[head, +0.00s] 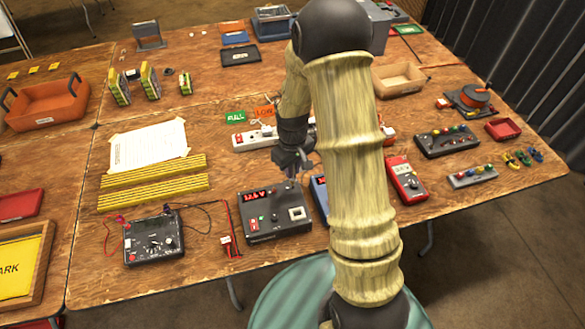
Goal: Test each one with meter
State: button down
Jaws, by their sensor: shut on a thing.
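My gripper (291,166) points down just behind a dark grey tester box (262,231) with a lit red display, seemingly reading 12.6 V, and a pale square socket on top. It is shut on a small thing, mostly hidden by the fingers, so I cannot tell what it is. A dark meter with leads (153,246) lies front left. A red handheld meter (406,187) lies right of my arm. A blue device (319,190) is partly hidden by my arm. A green FULL card (235,116) and an orange card (264,112) lie behind a white power strip (250,140).
Yellow-and-black packs (149,80) stand at back left. Yellow rulers (150,182) and a paper sheet (147,146) lie left. An orange tray (46,103) stands far left, a wooden tray (399,80) at back right. My arm hides part of the middle.

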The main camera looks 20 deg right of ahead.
jog(key=shift+r+p, duration=1.2)
jog(key=shift+r, duration=0.45)
